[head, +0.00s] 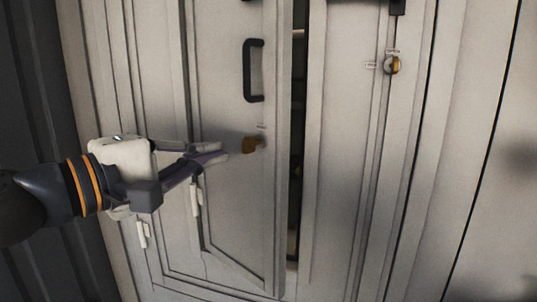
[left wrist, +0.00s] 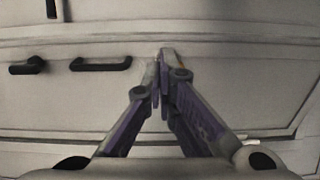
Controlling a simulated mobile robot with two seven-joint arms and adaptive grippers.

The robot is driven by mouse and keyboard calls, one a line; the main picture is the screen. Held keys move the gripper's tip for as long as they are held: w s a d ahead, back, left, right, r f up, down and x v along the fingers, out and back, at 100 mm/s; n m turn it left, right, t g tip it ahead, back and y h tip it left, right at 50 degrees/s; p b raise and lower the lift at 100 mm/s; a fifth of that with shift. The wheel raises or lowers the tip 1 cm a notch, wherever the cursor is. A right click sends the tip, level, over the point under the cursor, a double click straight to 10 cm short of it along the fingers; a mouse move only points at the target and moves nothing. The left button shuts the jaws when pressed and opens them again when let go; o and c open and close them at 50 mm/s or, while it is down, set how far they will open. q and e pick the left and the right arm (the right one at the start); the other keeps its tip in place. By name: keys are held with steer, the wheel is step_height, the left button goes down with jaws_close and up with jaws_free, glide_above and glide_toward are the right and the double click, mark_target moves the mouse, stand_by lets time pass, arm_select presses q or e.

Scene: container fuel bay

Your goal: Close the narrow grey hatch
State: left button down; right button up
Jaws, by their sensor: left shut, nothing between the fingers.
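The narrow grey hatch (head: 225,105) seems to be the tall panel with a black bar handle (head: 253,70) and a small orange latch (head: 252,144). It stands slightly ajar, with a dark gap along its right edge. My left gripper (head: 222,150) is shut and empty in front of the panel, just left of the latch. I cannot tell whether its tips touch the panel. In the left wrist view the closed fingers (left wrist: 163,58) point at a pale panel with a black handle (left wrist: 100,64). My right gripper is not in view.
The dark gap (head: 296,150) shows a little of the inside. To its right is another grey panel (head: 340,150) with an orange and metal knob (head: 392,65). A dark ribbed wall (head: 35,110) stands at the far left.

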mark_target(281, 129)
arm_select(q)
steer(key=x, duration=1.4)
steer(key=shift+r, duration=0.25)
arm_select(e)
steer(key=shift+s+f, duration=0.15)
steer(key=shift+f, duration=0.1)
